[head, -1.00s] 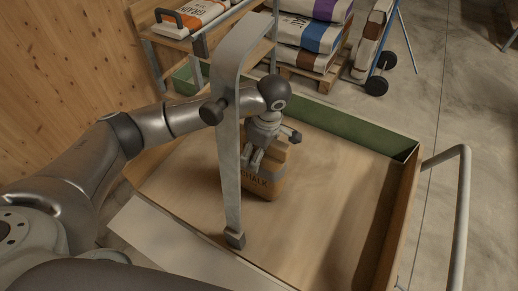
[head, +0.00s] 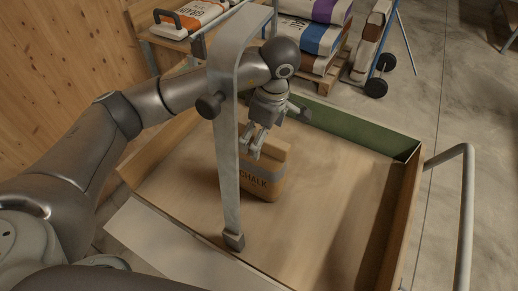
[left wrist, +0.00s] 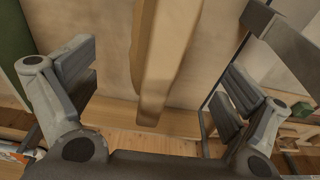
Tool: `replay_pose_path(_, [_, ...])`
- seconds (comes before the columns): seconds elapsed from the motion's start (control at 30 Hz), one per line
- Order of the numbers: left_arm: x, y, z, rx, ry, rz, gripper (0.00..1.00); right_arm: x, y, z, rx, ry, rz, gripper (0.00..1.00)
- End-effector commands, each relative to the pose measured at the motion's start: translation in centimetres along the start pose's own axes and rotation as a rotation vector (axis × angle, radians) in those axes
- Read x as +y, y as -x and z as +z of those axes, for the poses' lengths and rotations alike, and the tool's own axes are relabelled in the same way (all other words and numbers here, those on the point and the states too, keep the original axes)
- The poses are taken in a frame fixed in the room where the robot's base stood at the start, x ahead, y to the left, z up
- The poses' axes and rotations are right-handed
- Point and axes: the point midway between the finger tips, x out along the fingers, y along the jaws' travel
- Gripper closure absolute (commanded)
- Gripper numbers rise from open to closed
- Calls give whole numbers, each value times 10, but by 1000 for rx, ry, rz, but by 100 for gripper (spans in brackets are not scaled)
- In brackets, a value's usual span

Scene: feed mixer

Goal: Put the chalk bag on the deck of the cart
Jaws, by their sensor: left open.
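The chalk bag (head: 265,178) is a brown block-shaped bag with a grey band and the word CHALK. It stands upright on the wooden deck of the cart (head: 310,190) in the head view. My left gripper (head: 277,129) is open and empty, just above the bag's top, apart from it. In the left wrist view the bag (left wrist: 160,50) shows as a tan strip between the two spread fingers of the left gripper (left wrist: 160,85), touching neither. My right gripper is in neither view.
A flat grey metal upright (head: 228,150) with a bent top and a knob stands before the bag and my left arm. The cart has a green far wall (head: 360,130) and a tube handle (head: 467,210). Stacked sacks (head: 308,38) lie behind. The deck's right side is clear.

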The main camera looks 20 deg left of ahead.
Motion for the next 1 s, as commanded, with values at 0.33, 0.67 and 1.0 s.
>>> replay_pose_path(0.33, [0, 46, 0, 0, -1, 1, 3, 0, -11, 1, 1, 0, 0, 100])
replay_pose_path(0.67, [0, 49, 0, 0, -1, -1, 3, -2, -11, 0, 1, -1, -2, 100])
replay_pose_path(1.0, [0, 48, 0, 0, 0, -1, 3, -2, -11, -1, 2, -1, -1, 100])
